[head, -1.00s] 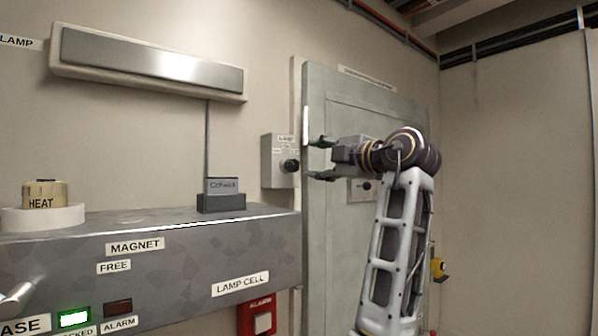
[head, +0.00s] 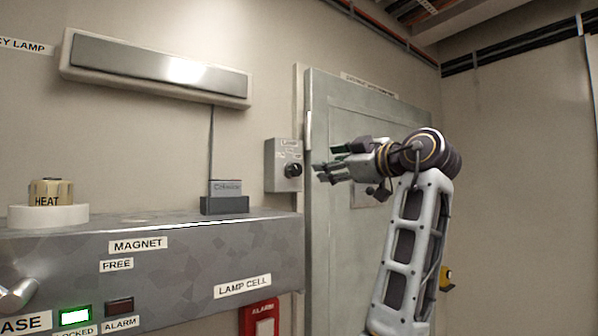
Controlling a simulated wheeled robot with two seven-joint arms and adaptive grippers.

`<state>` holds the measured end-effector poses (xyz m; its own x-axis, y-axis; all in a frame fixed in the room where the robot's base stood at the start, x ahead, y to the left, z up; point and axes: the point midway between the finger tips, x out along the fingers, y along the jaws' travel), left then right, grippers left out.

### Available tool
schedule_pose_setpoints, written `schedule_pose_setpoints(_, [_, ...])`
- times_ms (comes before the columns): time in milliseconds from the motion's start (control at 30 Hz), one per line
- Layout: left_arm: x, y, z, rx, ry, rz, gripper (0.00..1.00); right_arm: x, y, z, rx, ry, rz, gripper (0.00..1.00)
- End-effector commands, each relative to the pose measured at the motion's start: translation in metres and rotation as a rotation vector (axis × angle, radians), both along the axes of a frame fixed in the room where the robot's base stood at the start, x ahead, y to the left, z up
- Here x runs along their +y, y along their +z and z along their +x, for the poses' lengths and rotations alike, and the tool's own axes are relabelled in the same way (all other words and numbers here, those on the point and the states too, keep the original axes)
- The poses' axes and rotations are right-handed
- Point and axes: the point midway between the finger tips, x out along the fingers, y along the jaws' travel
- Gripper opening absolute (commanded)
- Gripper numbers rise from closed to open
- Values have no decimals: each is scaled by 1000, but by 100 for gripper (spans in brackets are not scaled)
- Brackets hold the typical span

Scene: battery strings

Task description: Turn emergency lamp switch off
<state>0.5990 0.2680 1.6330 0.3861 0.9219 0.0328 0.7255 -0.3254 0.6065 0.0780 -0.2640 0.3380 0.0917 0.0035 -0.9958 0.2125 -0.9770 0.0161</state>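The grey lamp switch box (head: 283,152) is on the wall just left of the grey door. Its small label seems to begin with LAMP. A round black knob (head: 293,170) is on its front; its setting is too small to read. My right gripper (head: 328,163) is just right of the knob, with a small visible gap. Its fingers are apart and hold nothing. The emergency lamp (head: 150,65) is a long fixture high on the left wall, with a bright patch on its face. My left gripper is not in view.
A grey cabinet (head: 200,250) juts out below the lamp. On it stand a HEAT block (head: 50,193) on a white disc and a grey cell (head: 225,188) in a dark holder. A red alarm box (head: 262,318) is below. The grey door (head: 345,110) is behind my gripper.

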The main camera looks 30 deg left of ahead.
Motion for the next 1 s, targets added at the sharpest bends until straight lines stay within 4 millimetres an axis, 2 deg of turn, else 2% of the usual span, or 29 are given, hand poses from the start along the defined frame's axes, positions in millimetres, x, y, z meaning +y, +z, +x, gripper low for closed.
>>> schedule_pose_setpoints(700, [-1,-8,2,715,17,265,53,-1,0,0,0,1,-1,40])
schedule_pose_setpoints(1000, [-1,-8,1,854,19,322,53,-2,0,0,1,1,-2,40])
